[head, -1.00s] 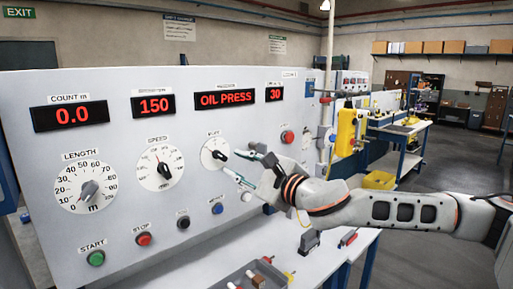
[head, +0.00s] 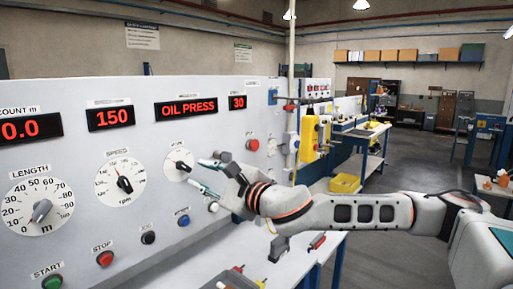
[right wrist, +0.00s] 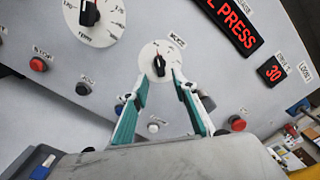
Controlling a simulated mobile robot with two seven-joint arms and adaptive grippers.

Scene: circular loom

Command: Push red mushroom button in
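A red round button (head: 253,145) is on the upright grey panel, right of the mode dial; it also shows in the right wrist view (right wrist: 237,123). Another red button (head: 105,258) sits under the STOP label, at left in the right wrist view (right wrist: 38,64). I cannot tell from the shape which is the mushroom type. My right gripper (head: 203,175) is open and empty, in front of the panel by the mode dial (head: 178,165). In the right wrist view its fingers (right wrist: 160,90) point towards that dial. My left gripper is not in view.
The panel also carries a speed dial (head: 120,183), a length dial (head: 38,208), a green start button (head: 52,282) and a blue button (head: 183,221). A grey tray with small parts (head: 228,280) lies on the table below.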

